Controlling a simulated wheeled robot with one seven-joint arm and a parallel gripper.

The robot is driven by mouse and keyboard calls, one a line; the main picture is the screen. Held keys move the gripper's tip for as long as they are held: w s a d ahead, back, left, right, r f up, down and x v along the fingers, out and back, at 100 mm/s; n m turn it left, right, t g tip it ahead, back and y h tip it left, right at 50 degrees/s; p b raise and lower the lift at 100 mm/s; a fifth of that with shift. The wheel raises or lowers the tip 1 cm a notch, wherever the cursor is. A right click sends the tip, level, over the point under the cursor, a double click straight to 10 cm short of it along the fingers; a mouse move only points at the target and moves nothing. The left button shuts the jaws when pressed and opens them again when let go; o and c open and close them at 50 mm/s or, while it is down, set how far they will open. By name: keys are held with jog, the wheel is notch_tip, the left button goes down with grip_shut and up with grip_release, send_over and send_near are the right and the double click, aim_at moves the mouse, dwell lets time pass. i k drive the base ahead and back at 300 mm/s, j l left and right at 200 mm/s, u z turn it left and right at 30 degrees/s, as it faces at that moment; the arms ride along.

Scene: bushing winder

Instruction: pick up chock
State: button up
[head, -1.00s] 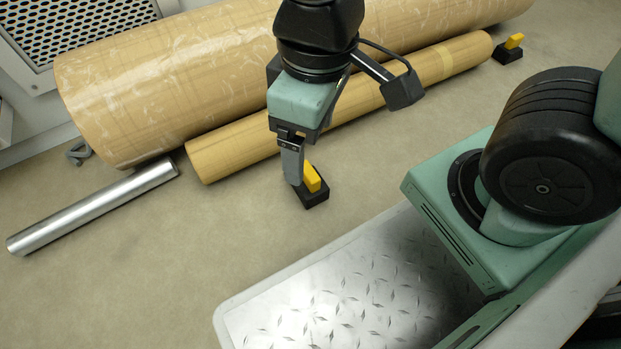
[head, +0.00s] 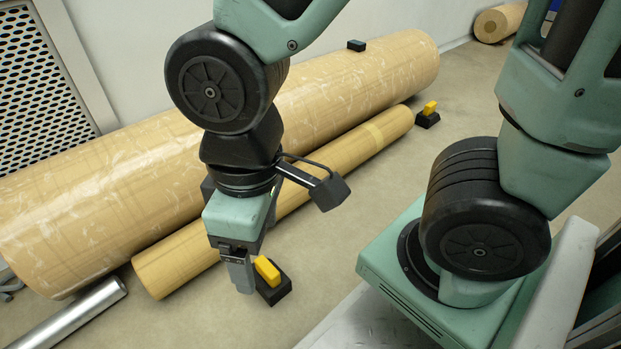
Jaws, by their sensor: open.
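A chock (head: 272,287), a black block with a yellow upright grip (head: 266,270), stands on the floor beside the thinner roll. My gripper (head: 243,284) points down just left of it and is open. Its fingers overlap in this view, so I cannot tell whether they touch the chock. A second black and yellow chock (head: 427,117) stands by the far end of the thinner roll.
The thinner brown roll (head: 340,161) and a large wrapped roll (head: 120,206) lie behind my gripper. A small black block (head: 356,45) shows at the large roll's far side. A metal tube (head: 75,314) lies at lower left. Bare floor (head: 325,292) lies right of the chock.

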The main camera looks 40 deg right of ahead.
aim_at(273, 285)
jog(key=j+z, duration=0.15)
jog(key=j, duration=1.6)
